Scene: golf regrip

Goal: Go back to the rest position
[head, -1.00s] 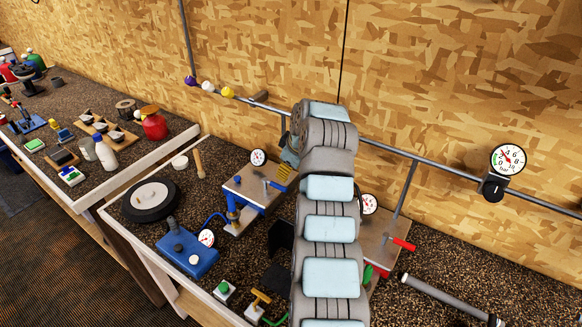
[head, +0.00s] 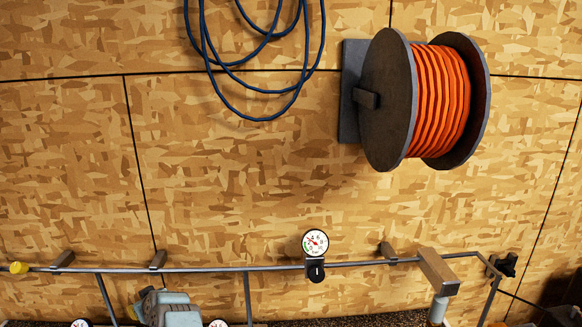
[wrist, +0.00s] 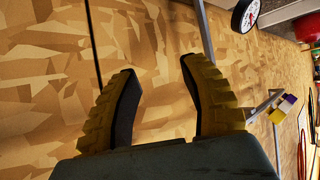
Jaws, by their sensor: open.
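My gripper (wrist: 158,80) shows in the wrist view with its two yellow, dark-padded fingers spread apart. It is open and nothing is between the fingers. The wooden wall panel lies behind them. In the head view only a grey and pale-blue part of my arm shows at the bottom left; the gripper itself is not visible there.
A grey pipe (head: 208,269) with a pressure gauge (head: 315,242) runs along the wall. An orange hose reel (head: 437,100) and a blue cable loop (head: 252,88) hang above. The wrist view shows a gauge (wrist: 245,14) and a red object (wrist: 306,27) at the upper right. The bench is mostly out of view.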

